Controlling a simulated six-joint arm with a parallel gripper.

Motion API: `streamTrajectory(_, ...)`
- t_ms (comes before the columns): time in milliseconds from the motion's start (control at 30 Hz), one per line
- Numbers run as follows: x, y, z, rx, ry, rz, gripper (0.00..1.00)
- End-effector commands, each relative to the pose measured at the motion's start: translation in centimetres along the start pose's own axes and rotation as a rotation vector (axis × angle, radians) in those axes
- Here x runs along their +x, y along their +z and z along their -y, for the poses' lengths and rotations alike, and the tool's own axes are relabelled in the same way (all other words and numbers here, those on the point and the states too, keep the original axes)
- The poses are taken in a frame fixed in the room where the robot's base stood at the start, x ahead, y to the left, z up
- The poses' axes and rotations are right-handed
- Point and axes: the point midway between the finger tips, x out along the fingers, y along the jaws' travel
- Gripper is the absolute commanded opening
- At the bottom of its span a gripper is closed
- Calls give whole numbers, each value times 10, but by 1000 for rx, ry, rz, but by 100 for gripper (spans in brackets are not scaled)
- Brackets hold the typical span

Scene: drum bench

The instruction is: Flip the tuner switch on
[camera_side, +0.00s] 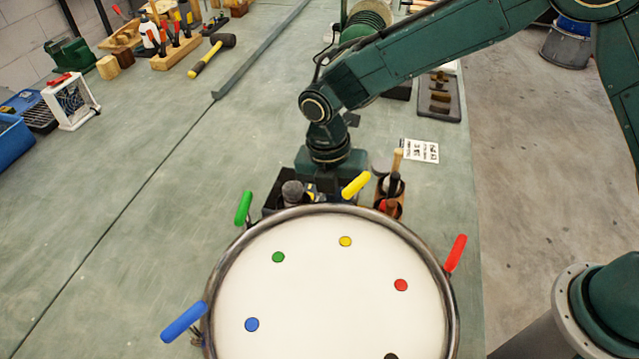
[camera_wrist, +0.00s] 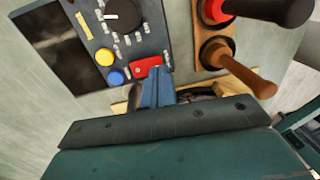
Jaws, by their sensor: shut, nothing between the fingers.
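The tuner is a dark panel (camera_wrist: 85,10) at the upper left of the wrist view, with a black knob, yellow and blue round buttons and a dark screen. Its red switch (camera_wrist: 144,65) is at the panel's near right corner. My gripper (camera_wrist: 157,73) has its blue fingers together and empty. The fingertips overlap the red switch's right part in the picture; I cannot tell whether they touch it. In the side view the tuner (camera_side: 272,203) is mostly hidden behind the drum rim and under my wrist. The switch's position cannot be read.
A wooden holder (camera_wrist: 212,50) with red-and-black and wooden-handled tools stands right of the tuner. The drum (camera_side: 320,290) with coloured handles and dots fills the front. A mallet (camera_side: 212,55) and tool rack (camera_side: 178,52) lie far left.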

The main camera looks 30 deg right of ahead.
Motion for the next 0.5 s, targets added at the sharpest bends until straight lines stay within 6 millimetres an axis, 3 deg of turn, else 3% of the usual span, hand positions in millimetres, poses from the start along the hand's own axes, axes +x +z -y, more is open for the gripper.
streamTrajectory(500, 9, 0, 0, 0, 0, 0, 0)
